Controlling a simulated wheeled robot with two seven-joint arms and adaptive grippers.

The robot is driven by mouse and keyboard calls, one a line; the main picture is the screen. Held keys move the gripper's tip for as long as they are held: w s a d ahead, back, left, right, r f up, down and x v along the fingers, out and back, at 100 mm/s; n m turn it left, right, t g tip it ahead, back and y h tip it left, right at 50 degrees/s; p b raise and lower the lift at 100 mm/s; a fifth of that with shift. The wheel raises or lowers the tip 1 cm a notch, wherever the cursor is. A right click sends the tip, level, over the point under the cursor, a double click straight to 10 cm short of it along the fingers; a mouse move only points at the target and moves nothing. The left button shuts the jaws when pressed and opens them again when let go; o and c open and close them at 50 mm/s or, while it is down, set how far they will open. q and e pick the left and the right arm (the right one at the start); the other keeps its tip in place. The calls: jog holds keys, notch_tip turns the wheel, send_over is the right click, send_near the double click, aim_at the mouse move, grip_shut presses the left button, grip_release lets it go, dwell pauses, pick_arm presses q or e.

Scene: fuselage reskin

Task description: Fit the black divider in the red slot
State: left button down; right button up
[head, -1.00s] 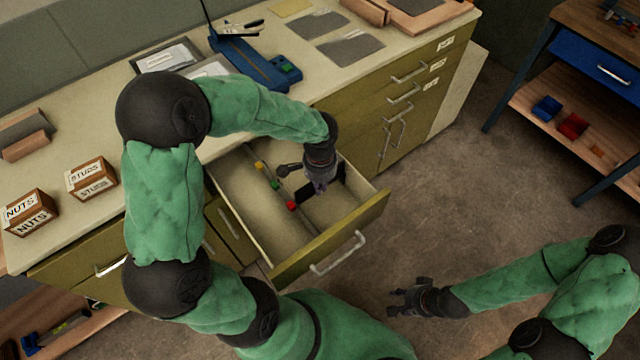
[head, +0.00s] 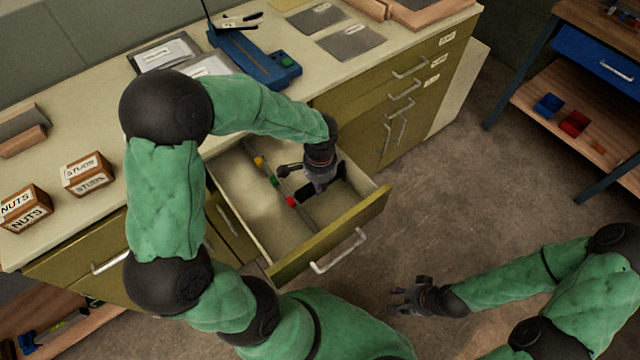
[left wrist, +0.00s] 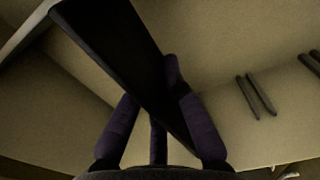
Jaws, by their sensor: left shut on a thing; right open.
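The black divider (head: 341,171) is inside the open drawer (head: 262,226), partly hidden by my left gripper (head: 318,187). My left gripper reaches down into the drawer and is shut on the divider. In the left wrist view the divider (left wrist: 118,52) runs slantwise between the fingers of my left gripper (left wrist: 160,118). A red marker (head: 291,201) sits on the drawer's long middle rail, just left of the gripper, with a green marker (head: 274,182) and a yellow marker (head: 258,161) further back. My right gripper (head: 405,297) is open and empty, outside the drawer.
Paired dark ribs (left wrist: 256,95) stand on a drawer surface in the left wrist view. The drawer front (head: 335,237) has a handle. The worktop holds a blue tool (head: 255,62) and NUTS (head: 25,208) and STUDS (head: 88,174) boxes. The drawer's left compartment is empty.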

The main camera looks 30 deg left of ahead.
pick_arm(q)
jog(key=shift+f+b, duration=0.65)
jog(key=shift+f, duration=0.25)
jog(key=c, duration=1.3)
grip_release()
jog(key=shift+r, duration=0.1)
notch_tip(320, 180, up, 12)
jog(key=shift+f, duration=0.1)
